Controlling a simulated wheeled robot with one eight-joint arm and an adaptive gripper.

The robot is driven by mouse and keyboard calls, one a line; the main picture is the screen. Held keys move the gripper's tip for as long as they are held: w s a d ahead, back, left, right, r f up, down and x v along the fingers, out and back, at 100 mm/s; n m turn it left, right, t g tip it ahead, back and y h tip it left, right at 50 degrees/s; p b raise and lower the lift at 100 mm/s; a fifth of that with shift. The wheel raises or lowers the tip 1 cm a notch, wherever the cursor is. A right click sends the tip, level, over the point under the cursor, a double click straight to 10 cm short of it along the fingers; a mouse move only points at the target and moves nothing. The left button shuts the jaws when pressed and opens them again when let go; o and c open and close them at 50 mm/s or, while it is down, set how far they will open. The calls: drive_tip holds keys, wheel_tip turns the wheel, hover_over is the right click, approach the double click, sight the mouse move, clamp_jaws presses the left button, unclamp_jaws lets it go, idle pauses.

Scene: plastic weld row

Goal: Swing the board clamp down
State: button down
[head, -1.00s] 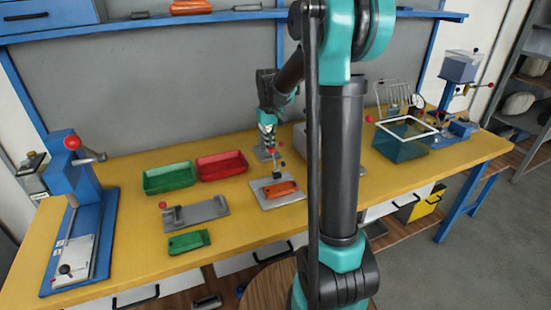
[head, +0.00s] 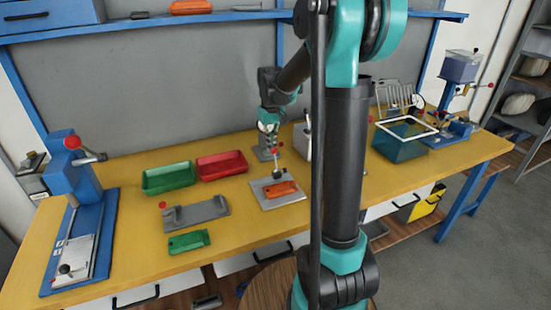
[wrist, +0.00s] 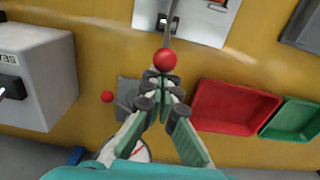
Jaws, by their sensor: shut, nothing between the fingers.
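The board clamp (head: 278,173) stands at the back of a light grey plate (head: 266,205) that carries an orange board (head: 280,189). In the wrist view the clamp's lever (wrist: 168,38) runs from its bracket on the plate (wrist: 207,30) to a red ball knob (wrist: 165,60). My gripper (wrist: 162,88) is shut and empty, its fingertips right at the red knob. I cannot tell whether they touch it. In the head view my gripper (head: 272,146) is just above and behind the clamp. The clamp's dark end looks low, close to the board; contact is too small to tell.
A green bin (head: 167,178) and a red bin (head: 221,165) stand left of the plate. A grey fixture (head: 200,212) and a green board (head: 189,242) lie in front of them. A pale box (wrist: 38,75) stands beside my gripper, with another red knob (wrist: 107,97) near it.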

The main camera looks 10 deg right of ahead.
sight(275, 149)
drive_tip(key=shift+s+d+r, duration=0.1)
drive_tip(key=shift+s+r, duration=0.05)
drive_tip(key=shift+s, duration=0.5)
drive_tip(key=shift+s+d+r, duration=0.1)
drive_tip(key=shift+s+d, duration=0.1)
drive_tip(key=shift+s, duration=0.6)
drive_tip(key=shift+w, duration=0.1)
drive_tip(key=shift+w+a, duration=0.15)
drive_tip(key=shift+w, duration=0.45)
drive_tip(key=shift+r, duration=3.5)
